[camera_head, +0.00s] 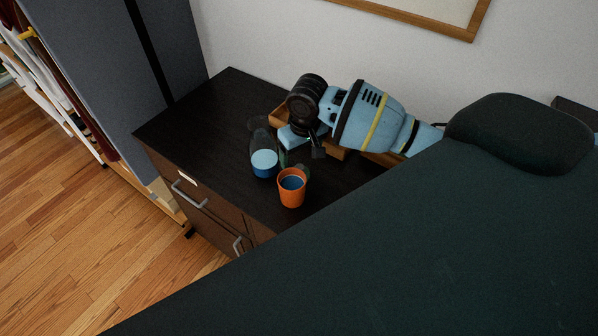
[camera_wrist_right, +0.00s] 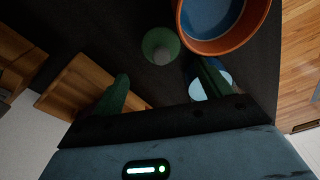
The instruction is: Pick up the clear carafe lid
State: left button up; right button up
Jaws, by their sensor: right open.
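The clear carafe lid (camera_wrist_right: 160,45) is a small round greenish see-through piece with a paler knob. It lies on the dark cabinet top, ahead of and between my right fingertips in the wrist view. My right gripper (camera_wrist_right: 165,72) is open, with one green finger on each side and nothing between them. In the head view the right gripper (camera_head: 301,153) reaches down over the cabinet from the right. I cannot make out the lid clearly there. A clear carafe with blue contents (camera_head: 264,163) stands left of the gripper; its light blue part (camera_wrist_right: 225,80) shows behind one finger.
An orange cup (camera_head: 291,190) stands just in front of the gripper and close to the lid. A wooden tray (camera_wrist_right: 85,85) lies on the other side. A large dark green surface (camera_head: 400,250) with a dark cushion (camera_head: 520,132) fills the right. The cabinet's left part is clear.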

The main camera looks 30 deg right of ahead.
aim_at(300, 167)
jog(key=shift+a+f, duration=0.15)
jog(key=shift+f, duration=2.5)
jog(key=c, duration=1)
